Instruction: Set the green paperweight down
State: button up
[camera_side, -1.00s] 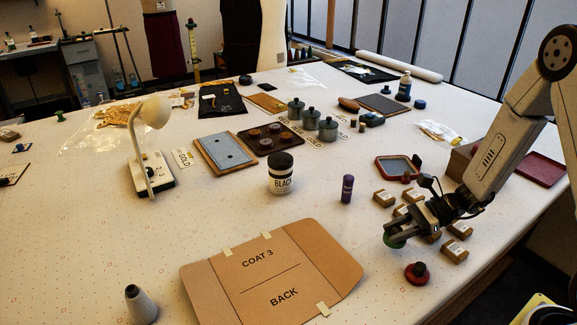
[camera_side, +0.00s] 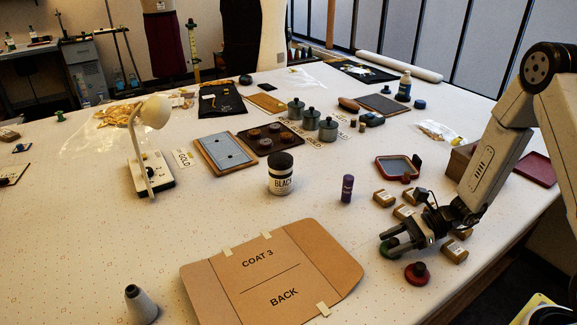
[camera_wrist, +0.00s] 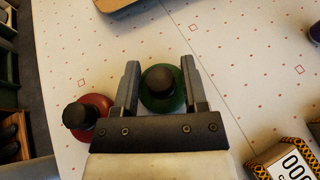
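The green paperweight (camera_side: 388,250) is a round green base with a black knob. It appears to rest upright on the white dotted table, beyond the red paperweight, partly hidden by my fingers in the side view. My gripper (camera_side: 390,240) is low over it. In the wrist view, the green paperweight (camera_wrist: 177,98) lies between the fingertips of my gripper (camera_wrist: 161,75). The fingers are apart, with a visible gap on each side of the black knob. Whether a finger touches the green rim I cannot tell.
A red paperweight (camera_side: 416,274) with a black knob sits close by; it is just outside the left finger in the wrist view (camera_wrist: 92,112). Several small tan boxes (camera_side: 384,198) stand behind my gripper. A brown card pattern (camera_side: 300,262) lies to the left, with bare table between.

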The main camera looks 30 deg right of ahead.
jog(key=shift+o, duration=0.5)
jog(key=shift+r, duration=0.2)
jog(key=v, duration=1.2)
dwell(0.4)
